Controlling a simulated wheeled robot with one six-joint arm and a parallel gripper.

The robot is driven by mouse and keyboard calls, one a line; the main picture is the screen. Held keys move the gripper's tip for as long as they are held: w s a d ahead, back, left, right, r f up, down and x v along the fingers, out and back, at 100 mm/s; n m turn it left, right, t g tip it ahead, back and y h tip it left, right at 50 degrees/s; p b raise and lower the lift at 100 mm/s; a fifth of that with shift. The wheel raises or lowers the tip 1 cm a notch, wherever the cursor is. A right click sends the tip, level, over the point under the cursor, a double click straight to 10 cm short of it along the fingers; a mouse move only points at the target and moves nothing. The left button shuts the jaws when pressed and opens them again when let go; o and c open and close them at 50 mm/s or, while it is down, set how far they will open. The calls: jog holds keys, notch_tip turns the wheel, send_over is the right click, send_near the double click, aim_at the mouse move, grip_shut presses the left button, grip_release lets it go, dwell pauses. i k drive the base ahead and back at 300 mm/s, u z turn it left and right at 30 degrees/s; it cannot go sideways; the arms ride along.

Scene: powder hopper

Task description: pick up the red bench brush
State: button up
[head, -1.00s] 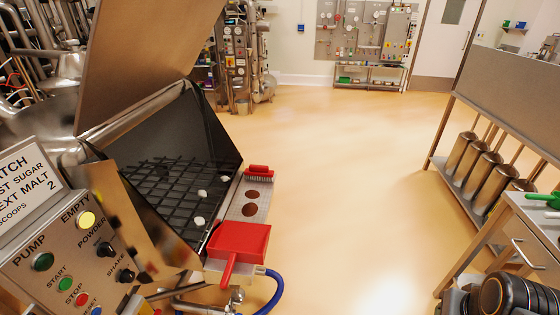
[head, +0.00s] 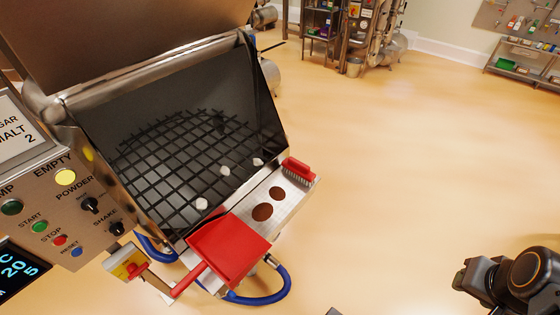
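The red bench brush (head: 298,170) lies at the far end of a narrow metal shelf along the hopper's front edge, with its pale bristles showing along the near side. A red dustpan or scoop (head: 228,250) with a red handle lies on the near end of the same shelf. A dark part of my arm (head: 512,278) shows at the lower right, well apart from the brush. I cannot make out my gripper's fingers in this view.
The open hopper (head: 195,150) holds a black grid with several white lumps. The shelf (head: 285,205) has two brown round patches between brush and dustpan. A blue hose (head: 285,285) loops below. The control panel (head: 70,205) is at left. Floor right of the shelf is clear.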

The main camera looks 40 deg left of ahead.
aim_at(296, 168)
jog(key=u, duration=1.1)
jog(key=i, duration=1)
jog(key=u, duration=1.05)
